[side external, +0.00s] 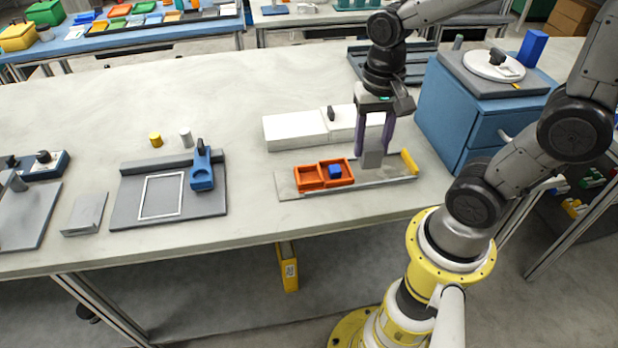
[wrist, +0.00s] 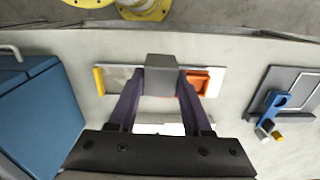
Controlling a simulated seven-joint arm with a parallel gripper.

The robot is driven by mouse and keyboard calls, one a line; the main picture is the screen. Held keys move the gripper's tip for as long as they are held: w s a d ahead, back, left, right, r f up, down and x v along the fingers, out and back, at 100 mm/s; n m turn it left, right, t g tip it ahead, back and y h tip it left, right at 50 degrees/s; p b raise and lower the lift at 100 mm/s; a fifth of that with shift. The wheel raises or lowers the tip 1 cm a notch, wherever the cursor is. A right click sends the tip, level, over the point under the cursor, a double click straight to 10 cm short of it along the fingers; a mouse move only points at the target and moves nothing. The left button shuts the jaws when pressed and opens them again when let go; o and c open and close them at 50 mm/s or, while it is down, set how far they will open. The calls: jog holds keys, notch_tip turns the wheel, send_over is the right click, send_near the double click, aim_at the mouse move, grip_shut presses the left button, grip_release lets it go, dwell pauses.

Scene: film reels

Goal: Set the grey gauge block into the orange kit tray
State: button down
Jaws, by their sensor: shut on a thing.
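The orange kit tray (side external: 313,178) sits on a light grey board on the bench, with two compartments visible. A small blue block (side external: 335,171) lies in its right compartment, and the left one looks empty. My gripper (side external: 374,150) is shut on the grey gauge block (side external: 372,159), just right of the tray and over the board. Whether the block touches the board cannot be told. In the wrist view the grey gauge block (wrist: 160,72) sits between the fingertips and hides part of the board. The tray (wrist: 201,80) shows just right of it, partly covered by a finger.
A yellow strip (side external: 410,162) stands at the board's right end. A white box (side external: 295,130) lies behind the board, and a blue cabinet (side external: 455,115) stands to the right. A grey plate with a blue clamp (side external: 202,170) lies left. Bare bench separates it from the board.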

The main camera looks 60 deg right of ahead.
jog(key=shift+a+r, duration=0.25)
jog(key=shift+a, duration=0.1)
jog(key=shift+w+a+n, duration=0.1)
jog(key=shift+w+n, duration=0.1)
jog(key=shift+n, duration=0.1)
jog(key=w+f, duration=0.3)
jog(key=w, duration=0.1)
jog(key=w+f, duration=0.3)
jog(key=w, duration=0.2)
jog(key=w+f, duration=0.3)
jog(key=w, duration=0.1)
jog(key=shift+w+d+f, duration=0.15)
jog(key=shift+d, duration=0.25)
jog(key=shift+w+f, duration=0.15)
jog(key=shift+f, duration=0.75)
jog(key=shift+w+f, duration=0.1)
jog(key=shift+f, duration=0.8)
jog(key=shift+f, duration=0.2)
jog(key=shift+c, duration=1.7)
grip_release()
jog(key=shift+r, duration=0.15)
